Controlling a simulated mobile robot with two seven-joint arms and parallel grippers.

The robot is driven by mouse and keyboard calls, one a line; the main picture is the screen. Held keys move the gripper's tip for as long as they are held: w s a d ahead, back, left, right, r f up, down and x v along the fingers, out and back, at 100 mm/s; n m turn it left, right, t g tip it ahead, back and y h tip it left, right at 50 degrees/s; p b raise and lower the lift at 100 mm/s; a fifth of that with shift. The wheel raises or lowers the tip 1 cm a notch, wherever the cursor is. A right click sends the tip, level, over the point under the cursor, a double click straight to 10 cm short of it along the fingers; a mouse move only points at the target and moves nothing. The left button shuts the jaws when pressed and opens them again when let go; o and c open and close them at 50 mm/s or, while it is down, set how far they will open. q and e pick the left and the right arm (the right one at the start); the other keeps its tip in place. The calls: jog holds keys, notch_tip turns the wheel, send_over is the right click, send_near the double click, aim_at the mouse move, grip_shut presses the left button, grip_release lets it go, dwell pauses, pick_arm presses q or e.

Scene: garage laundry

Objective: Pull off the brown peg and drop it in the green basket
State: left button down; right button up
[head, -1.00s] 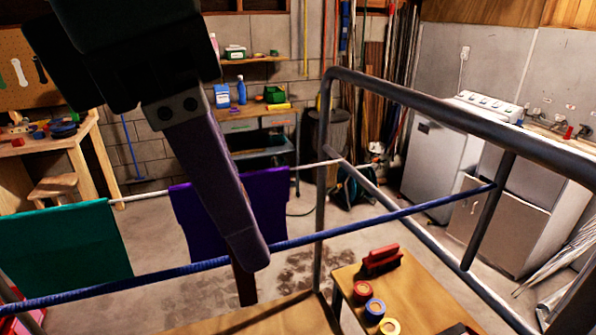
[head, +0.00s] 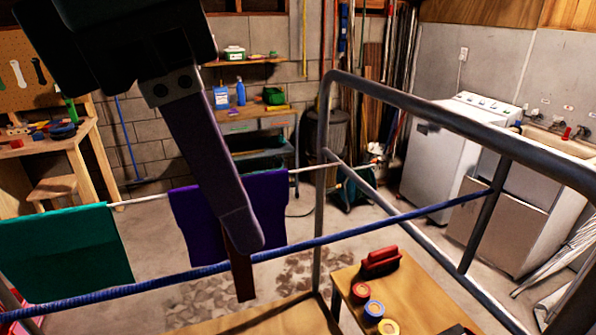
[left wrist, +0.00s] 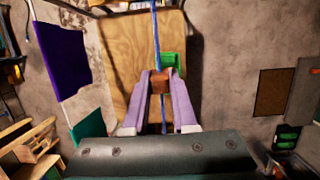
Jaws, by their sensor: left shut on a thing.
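My left gripper (left wrist: 160,80) is shut on the brown peg (left wrist: 160,86), which shows between its two fingertips in the left wrist view. In the head view the left gripper (head: 243,243) comes down from the upper left, and the peg (head: 242,278) sticks out below the fingertips, across the blue line (head: 350,233). I cannot tell whether the peg still grips the line. The green basket (left wrist: 173,63) stands on a wooden tabletop, beyond the fingertips in the left wrist view; it is out of the head view. My right gripper is not in view.
A grey metal rack frame (head: 440,112) carries the blue line. A teal cloth (head: 65,250) and a purple cloth (head: 265,205) hang on a white line behind. A wooden table (head: 425,300) at lower right holds coloured rolls and a red brush (head: 380,262).

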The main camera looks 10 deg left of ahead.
pick_arm(q)
jog(key=shift+r+p, duration=1)
jog(key=shift+r, duration=1.4)
